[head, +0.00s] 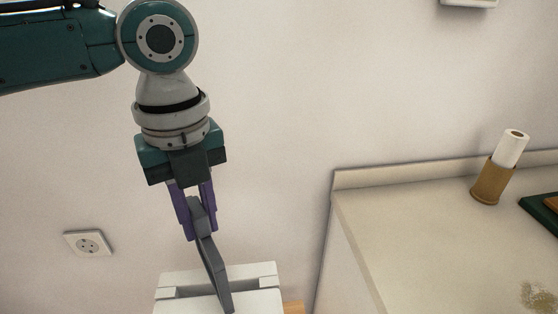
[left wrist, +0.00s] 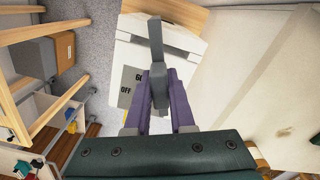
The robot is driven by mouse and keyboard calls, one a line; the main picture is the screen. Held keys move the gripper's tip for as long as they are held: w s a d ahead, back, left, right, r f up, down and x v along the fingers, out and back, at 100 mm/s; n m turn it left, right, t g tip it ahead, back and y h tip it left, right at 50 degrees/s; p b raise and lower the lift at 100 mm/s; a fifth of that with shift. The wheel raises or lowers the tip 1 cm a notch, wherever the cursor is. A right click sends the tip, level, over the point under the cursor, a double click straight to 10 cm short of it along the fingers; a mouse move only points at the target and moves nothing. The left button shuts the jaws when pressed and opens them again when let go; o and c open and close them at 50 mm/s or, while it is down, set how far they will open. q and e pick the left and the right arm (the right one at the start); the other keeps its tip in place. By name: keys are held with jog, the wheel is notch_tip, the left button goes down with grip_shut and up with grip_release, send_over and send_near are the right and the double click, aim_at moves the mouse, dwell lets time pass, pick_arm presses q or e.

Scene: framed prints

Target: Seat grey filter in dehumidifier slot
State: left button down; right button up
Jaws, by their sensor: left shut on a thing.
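The grey filter (head: 215,272) is a thin, flat panel held edge-on, slightly tilted, in my left gripper (head: 202,224). The purple fingers are shut on its upper end, and its lower end hangs in front of the white dehumidifier (head: 260,300) at the bottom of the head view. In the left wrist view the filter (left wrist: 156,50) stretches away from the fingers (left wrist: 159,92) over the white dehumidifier top (left wrist: 190,38). I cannot tell whether the filter touches the dehumidifier. My right gripper is not in view.
A pale counter (head: 400,220) stands to the right, with a paper roll in a brown holder (head: 490,182) on it. A wall socket (head: 88,243) is at the left. The left wrist view shows a grey sign (left wrist: 130,86) beside the filter and wooden shelving (left wrist: 45,125) at left.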

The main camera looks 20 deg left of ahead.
pick_arm(q)
jog(key=shift+f, duration=0.2)
jog(key=shift+f, duration=0.55)
jog(key=c, duration=0.8)
grip_release()
jog(key=shift+o, duration=0.2)
jog(key=shift+r, duration=0.1)
